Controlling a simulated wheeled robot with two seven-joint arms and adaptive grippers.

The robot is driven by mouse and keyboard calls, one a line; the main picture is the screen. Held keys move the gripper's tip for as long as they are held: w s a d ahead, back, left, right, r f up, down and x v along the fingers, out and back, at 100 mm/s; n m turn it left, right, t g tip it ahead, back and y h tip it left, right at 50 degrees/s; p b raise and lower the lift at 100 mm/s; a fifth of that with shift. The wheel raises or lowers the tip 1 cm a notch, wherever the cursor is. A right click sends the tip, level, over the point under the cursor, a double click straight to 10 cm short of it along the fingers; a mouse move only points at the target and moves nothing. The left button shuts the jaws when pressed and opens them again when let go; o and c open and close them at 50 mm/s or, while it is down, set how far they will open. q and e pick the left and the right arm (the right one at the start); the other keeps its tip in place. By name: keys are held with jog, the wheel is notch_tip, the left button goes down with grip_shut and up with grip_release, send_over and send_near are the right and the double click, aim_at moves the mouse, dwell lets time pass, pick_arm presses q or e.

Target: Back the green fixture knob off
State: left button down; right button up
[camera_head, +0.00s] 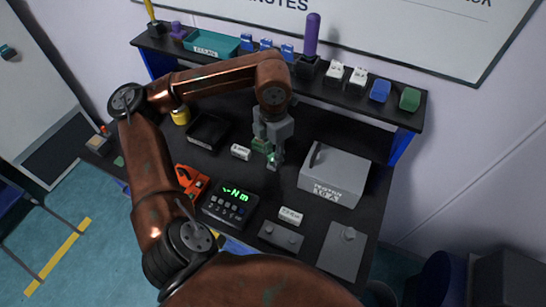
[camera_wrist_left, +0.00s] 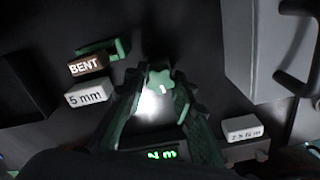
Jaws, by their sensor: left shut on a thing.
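The green fixture knob (camera_wrist_left: 160,78) shows in the left wrist view as a small star-shaped knob between the fingertips. My left gripper (camera_wrist_left: 160,90) is shut on it, with the fingers pointing down from above. In the head view my left gripper (camera_head: 273,160) reaches down to the middle of the black bench. There the fingers mostly hide the knob, and only a small green patch shows at the tips. What lies under the knob is hidden or too dark to tell. My right gripper is not in view.
A grey box with a handle (camera_head: 335,175) stands close on the right. A white 5 mm block (camera_head: 241,152) lies just left of the gripper. A loaded shelf (camera_head: 330,85) runs behind.

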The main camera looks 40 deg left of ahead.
pick_arm(q)
jog(key=n, duration=0.4)
jog(key=shift+p, duration=0.35)
jog(key=shift+n, duration=0.5)
jog(key=n, duration=0.4)
jog(key=shift+p, duration=0.35)
jog(key=shift+n, duration=0.6)
jog(key=c, duration=1.7)
grip_release()
